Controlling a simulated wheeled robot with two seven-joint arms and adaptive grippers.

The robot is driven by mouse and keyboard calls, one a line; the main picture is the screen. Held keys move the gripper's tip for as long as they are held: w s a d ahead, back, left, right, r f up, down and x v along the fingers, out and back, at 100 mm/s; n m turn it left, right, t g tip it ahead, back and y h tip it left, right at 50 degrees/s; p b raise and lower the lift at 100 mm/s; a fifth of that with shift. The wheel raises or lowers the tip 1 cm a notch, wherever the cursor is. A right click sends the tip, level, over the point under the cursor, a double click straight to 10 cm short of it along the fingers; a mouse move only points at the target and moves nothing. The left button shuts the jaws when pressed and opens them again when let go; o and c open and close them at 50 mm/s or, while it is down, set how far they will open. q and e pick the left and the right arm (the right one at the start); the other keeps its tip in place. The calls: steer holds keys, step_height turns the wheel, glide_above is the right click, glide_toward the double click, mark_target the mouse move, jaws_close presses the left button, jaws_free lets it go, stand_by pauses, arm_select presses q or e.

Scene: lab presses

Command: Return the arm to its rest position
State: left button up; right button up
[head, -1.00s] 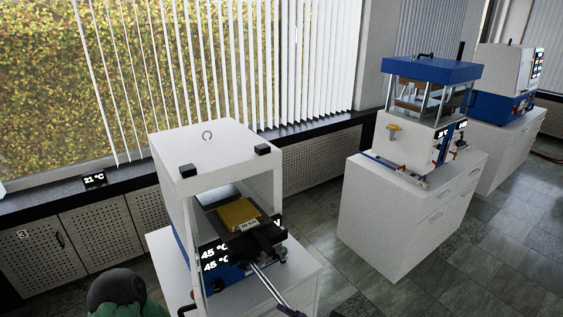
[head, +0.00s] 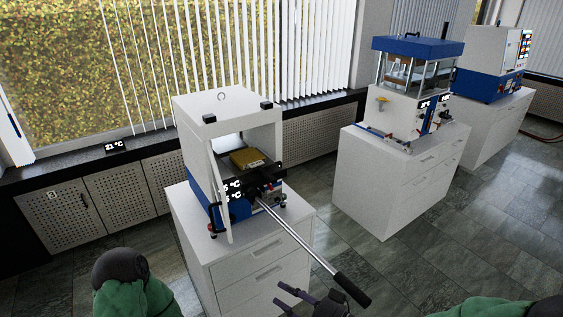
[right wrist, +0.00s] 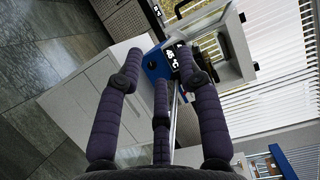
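My right gripper (head: 290,291) is at the bottom edge of the head view, beside the black grip of the press lever (head: 352,288). In the right wrist view its dark padded fingers (right wrist: 160,82) are spread apart with nothing between them. The silver lever rod (right wrist: 174,115) shows behind the fingers there. The white-framed press (head: 216,112) stands on a white cabinet, with a yellow-brown block (head: 248,160) inside. My left gripper is out of view; only green and dark parts of my left arm show at the lower left.
A press with a blue top (head: 418,46) stands on another cabinet (head: 395,185) to the right. A white and blue machine (head: 492,62) is farther back. The window and perforated radiator covers (head: 120,195) line the far wall.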

steer(key=w+d+f+g+h, duration=0.1)
steer(key=w+d+f+h, duration=0.2)
steer(key=f, duration=0.8)
steer(key=d+f+g+h, duration=0.1)
steer(key=d+f+h, duration=0.3)
steer(key=f, duration=0.6)
steer(key=s+d+f+n+g+h, duration=0.1)
steer(key=s+f+n+g+h, duration=0.2)
steer(key=s+f+g, duration=0.4)
steer(key=s+f+n, duration=0.1)
steer(key=s+f, duration=0.6)
steer(key=f, duration=0.2)
steer(key=shift+s+f+g+h, duration=0.3)
steer(key=shift+f+h, duration=0.1)
